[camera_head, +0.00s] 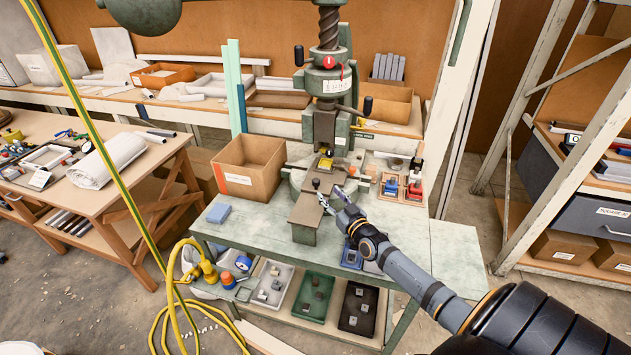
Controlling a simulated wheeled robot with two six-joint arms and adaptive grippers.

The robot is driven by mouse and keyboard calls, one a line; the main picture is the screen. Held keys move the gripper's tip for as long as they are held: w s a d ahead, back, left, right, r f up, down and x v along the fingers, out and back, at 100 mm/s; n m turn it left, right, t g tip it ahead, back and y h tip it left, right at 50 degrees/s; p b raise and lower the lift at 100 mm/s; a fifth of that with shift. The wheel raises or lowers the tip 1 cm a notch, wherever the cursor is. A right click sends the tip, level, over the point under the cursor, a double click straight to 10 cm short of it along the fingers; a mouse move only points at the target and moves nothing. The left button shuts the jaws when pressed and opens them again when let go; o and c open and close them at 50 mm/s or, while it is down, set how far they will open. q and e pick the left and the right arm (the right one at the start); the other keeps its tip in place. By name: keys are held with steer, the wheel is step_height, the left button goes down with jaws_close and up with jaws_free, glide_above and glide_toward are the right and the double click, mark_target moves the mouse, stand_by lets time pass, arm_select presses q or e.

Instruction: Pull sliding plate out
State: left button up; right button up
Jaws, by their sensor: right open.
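The green fly press (328,85) stands at the back of the workbench, its screw upright above the tooling. The sliding plate (306,211) is a brownish-grey strip running from under the press toward the front of the bench, with a small dark knob (316,183) on top. My right gripper (327,200) is open, close to the right side of the plate near the knob. I cannot tell whether it touches either. A small yellow piece (325,163) sits under the ram. My left gripper is not in view.
A cardboard box (248,168) stands left of the press, and a blue block (218,213) lies in front of it. Small red and blue parts (391,187) sit in a tray at the right. Bins (315,297) fill the lower shelf.

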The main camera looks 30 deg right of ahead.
mark_target(318, 183)
steer(key=w+b, duration=0.1)
steer(key=w, duration=0.1)
steer(key=w+b, duration=0.1)
steer(key=w, duration=0.1)
steer(key=w+f+b, duration=0.1)
steer(key=w+b, duration=0.1)
steer(key=shift+d, duration=0.1)
steer(key=w, duration=0.1)
steer(key=w+b, duration=0.2)
steer(key=shift+w+d+r, duration=0.1)
steer(key=shift+d+r, duration=0.1)
steer(key=shift+r, duration=0.05)
steer(key=shift+w+r, duration=0.1)
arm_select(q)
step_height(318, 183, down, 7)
arm_select(e)
steer(key=shift+r, duration=0.1)
steer(key=shift+c, duration=0.3)
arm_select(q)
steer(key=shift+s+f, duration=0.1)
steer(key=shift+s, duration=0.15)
arm_select(e)
jaws_close()
